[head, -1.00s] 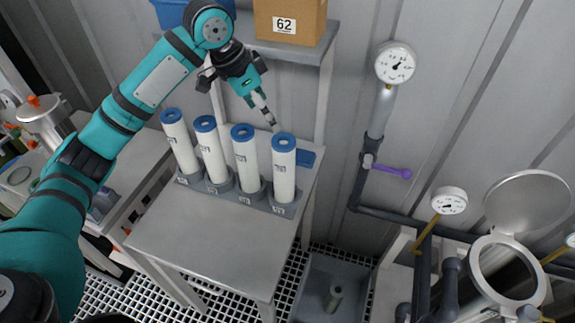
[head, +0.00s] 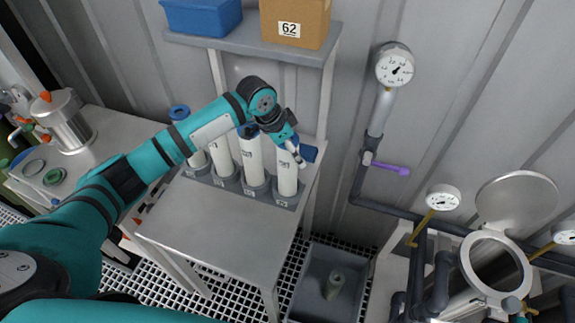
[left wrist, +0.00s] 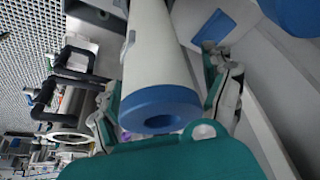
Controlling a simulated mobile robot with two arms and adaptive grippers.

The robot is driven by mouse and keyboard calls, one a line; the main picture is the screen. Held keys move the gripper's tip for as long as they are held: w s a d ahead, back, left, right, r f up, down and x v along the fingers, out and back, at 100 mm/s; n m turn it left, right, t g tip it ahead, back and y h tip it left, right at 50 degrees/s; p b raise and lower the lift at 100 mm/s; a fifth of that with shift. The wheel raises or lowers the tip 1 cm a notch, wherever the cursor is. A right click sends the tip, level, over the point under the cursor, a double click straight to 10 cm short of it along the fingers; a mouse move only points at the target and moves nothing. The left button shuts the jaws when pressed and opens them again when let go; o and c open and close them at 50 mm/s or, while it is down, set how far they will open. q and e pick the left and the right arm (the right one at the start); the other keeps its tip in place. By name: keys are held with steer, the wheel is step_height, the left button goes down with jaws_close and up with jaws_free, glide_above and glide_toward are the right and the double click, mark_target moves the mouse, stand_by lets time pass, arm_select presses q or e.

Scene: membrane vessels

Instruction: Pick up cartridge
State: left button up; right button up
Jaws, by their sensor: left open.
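Several white cartridges with blue ring caps stand upright in a grey rack (head: 229,185) on the metal table. The neighbouring cartridge (head: 251,160) is partly covered by my arm. My right gripper does not show.
A shelf (head: 240,38) behind the table carries a blue bin (head: 203,16) and a cardboard box (head: 293,25). A small blue piece (head: 308,153) is just right of the gripper. The table front (head: 215,220) is bare. Pipes and an open vessel (head: 497,262) stand at the right.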

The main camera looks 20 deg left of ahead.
arm_select(q)
steer(key=shift+w+d+f, duration=0.1)
steer(key=shift+d+f, duration=0.05)
steer(key=shift+f, duration=0.3)
steer(key=shift+c, duration=0.2)
jaws_close()
